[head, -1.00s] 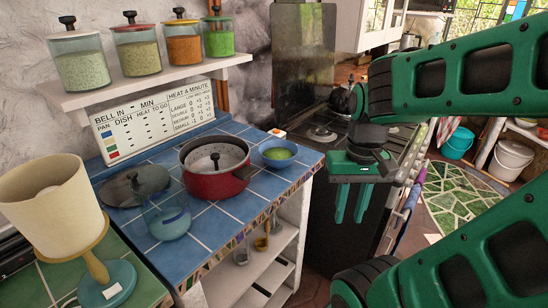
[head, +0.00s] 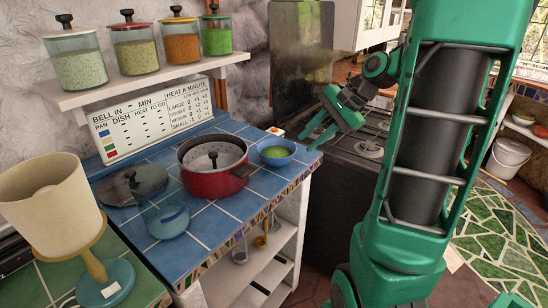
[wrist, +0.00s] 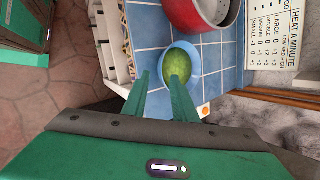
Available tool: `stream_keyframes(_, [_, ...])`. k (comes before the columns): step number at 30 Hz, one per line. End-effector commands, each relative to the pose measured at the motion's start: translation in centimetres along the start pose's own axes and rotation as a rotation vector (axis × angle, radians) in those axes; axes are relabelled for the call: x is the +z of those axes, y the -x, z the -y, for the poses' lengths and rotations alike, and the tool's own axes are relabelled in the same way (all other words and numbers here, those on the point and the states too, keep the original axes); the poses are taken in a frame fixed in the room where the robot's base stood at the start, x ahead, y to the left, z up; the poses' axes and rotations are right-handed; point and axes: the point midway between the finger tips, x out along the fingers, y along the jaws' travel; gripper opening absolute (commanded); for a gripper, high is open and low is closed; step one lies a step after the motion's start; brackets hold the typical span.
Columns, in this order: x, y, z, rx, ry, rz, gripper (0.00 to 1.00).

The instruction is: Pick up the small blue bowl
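The small blue bowl (head: 277,153) stands upright on the blue tiled counter (head: 225,215), close to its right edge, with green contents inside. It also shows in the wrist view, where its blue rim (wrist: 195,62) appears ahead of and between the fingertips. My gripper (head: 311,138) is to the right of the bowl in the head view, its fingers spread apart and pointing down and left toward it. The gripper is open and empty. The fingers (wrist: 162,82) appear near the bowl in the wrist view; I see no clear contact.
A red pot (head: 213,168) stands just left of the bowl. A small orange-and-white item (head: 276,132) lies behind it. A glass jar (head: 165,215) and a dark lid (head: 133,185) are farther left. The stove (head: 350,190) is to the right.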

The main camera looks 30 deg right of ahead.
Motion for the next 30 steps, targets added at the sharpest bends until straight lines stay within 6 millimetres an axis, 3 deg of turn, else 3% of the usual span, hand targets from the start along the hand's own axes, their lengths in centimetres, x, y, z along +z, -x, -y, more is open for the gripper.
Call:
stream_keyframes(10, [-0.1, -4.2, 0.3, -0.009, -0.020, 0.011, 0.25])
stream_keyframes(17, [-0.1, -5.7, 0.3, -0.010, -0.020, 0.009, 0.25])
stream_keyframes(30, [-0.1, -10.5, 0.5, -0.010, -0.020, 0.008, 0.25])
